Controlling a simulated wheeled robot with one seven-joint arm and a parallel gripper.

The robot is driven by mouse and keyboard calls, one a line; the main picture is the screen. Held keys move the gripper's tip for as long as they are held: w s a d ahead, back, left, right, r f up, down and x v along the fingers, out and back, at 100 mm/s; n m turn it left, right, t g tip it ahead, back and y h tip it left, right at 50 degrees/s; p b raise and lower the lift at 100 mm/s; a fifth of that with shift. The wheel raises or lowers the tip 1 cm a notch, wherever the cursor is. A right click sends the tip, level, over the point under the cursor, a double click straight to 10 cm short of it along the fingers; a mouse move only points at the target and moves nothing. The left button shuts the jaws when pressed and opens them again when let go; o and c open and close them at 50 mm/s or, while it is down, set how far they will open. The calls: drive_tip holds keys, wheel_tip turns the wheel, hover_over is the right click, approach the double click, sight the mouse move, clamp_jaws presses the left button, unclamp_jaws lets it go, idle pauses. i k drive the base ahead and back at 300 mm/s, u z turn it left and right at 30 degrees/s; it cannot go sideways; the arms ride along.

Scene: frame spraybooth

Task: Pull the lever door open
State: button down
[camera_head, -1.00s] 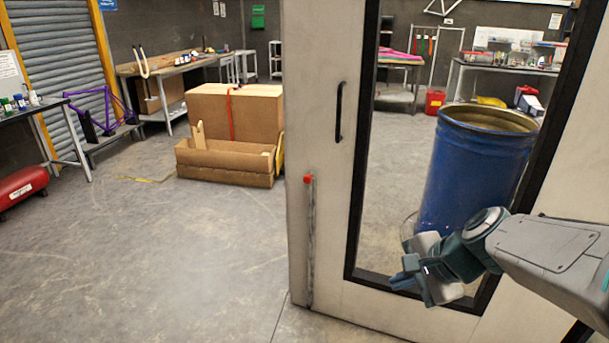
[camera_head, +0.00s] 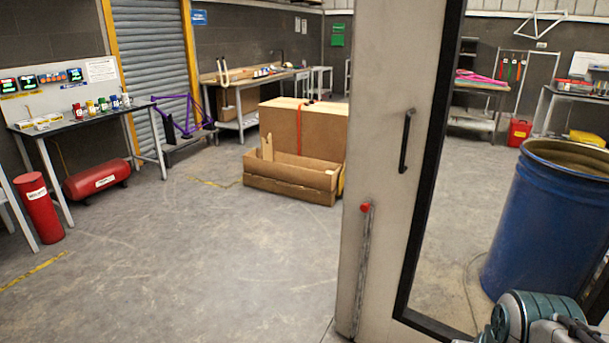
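The pale door panel (camera_head: 387,95) stands upright right of the middle, with a black-framed window (camera_head: 433,150). A black vertical pull handle (camera_head: 406,141) is on it, left of the window. Lower down, near the left edge, is a thin upright grey bar (camera_head: 361,275) with a red tip (camera_head: 366,207). I cannot tell which is the lever or whether the door is ajar. Only a teal and grey part of my arm (camera_head: 535,318) shows at the bottom right, well below and right of the handle. My gripper's fingers are out of the picture.
A blue drum (camera_head: 548,225) shows through the window. A cardboard box (camera_head: 325,135) and a low open carton (camera_head: 290,182) stand left of the door. A red cylinder (camera_head: 38,208) and a red tank (camera_head: 97,180) are far left. The floor between is clear.

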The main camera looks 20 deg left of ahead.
sight(405, 55)
drive_tip(key=u, duration=0.8)
drive_tip(key=i, duration=0.9)
drive_tip(key=u, duration=0.55)
drive_tip(key=i, duration=1.55)
drive_tip(key=z, duration=0.85)
drive_tip(key=i, duration=0.6)
drive_tip(key=z, duration=0.4)
